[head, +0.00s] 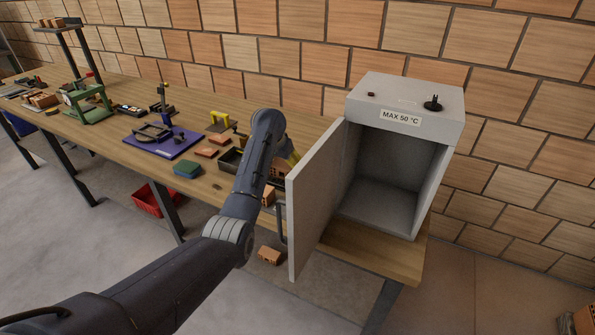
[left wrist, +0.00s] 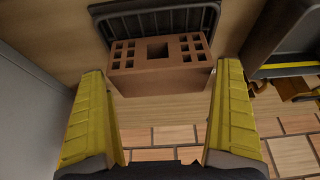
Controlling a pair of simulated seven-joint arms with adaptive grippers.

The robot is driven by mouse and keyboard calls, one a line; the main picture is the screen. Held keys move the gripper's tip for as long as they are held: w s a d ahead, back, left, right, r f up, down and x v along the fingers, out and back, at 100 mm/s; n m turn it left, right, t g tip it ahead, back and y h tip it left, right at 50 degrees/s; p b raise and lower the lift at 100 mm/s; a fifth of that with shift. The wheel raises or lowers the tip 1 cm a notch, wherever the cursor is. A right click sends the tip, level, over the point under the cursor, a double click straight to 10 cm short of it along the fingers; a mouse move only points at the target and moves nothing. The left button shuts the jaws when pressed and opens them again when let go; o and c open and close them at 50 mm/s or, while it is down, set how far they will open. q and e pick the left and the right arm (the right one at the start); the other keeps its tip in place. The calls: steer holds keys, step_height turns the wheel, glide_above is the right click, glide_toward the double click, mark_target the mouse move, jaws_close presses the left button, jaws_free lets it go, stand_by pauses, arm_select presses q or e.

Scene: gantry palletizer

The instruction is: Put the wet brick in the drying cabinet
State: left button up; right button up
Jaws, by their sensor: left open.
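The grey drying cabinet (head: 405,110), labelled "MAX 50 °C", stands at the table's right end. Its door (head: 318,200) is swung open and the inside (head: 380,195) looks empty. My left gripper (head: 291,158) is mostly hidden behind my arm and the door. In the left wrist view my left gripper (left wrist: 160,78) is open, its yellow fingers on either side of a reddish-brown brick with holes (left wrist: 152,80). The brick sits at the fingertips; I cannot tell whether they touch it, or whether it is wet. A dark tray (left wrist: 150,25) is just behind it. My right gripper is not in view.
The wooden table (head: 120,95) holds a purple board (head: 165,142), a blue-topped block (head: 187,169), small bricks and a green device (head: 88,105). A red crate (head: 150,201) is below. Another brick (head: 271,256) lies low beside the open door, which stands close to my arm.

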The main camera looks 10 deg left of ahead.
arm_select(q)
steer(key=shift+w+f, duration=0.15)
steer(key=shift+f, duration=0.15)
steer(key=c, duration=1.2)
steer(key=shift+o, duration=0.2)
steer(key=shift+r, duration=0.15)
